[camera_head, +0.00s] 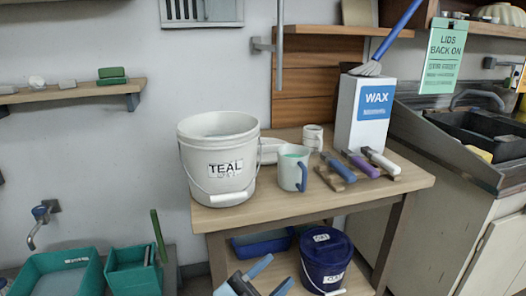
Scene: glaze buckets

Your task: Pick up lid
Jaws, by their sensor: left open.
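A white bucket labelled TEAL (219,159) stands upright on the wooden table, its top open and pale contents showing inside. A pale, low object (270,151) sits partly hidden behind it; I cannot tell whether it is a lid. A dark blue bucket (325,268) on the lower shelf has a dark blue lid (320,242) on top with a small label. My left gripper (279,270) is at the bottom edge, open and empty, left of the dark blue bucket and lower than the tabletop. My right gripper is not in view.
On the table (241,218) stand a pale mug with a blue handle (291,168), a small white cup (313,137), a WAX box (364,112) and several handled tools. A blue tray (262,242) lies on the lower shelf. Teal bins (134,272) stand at lower left.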

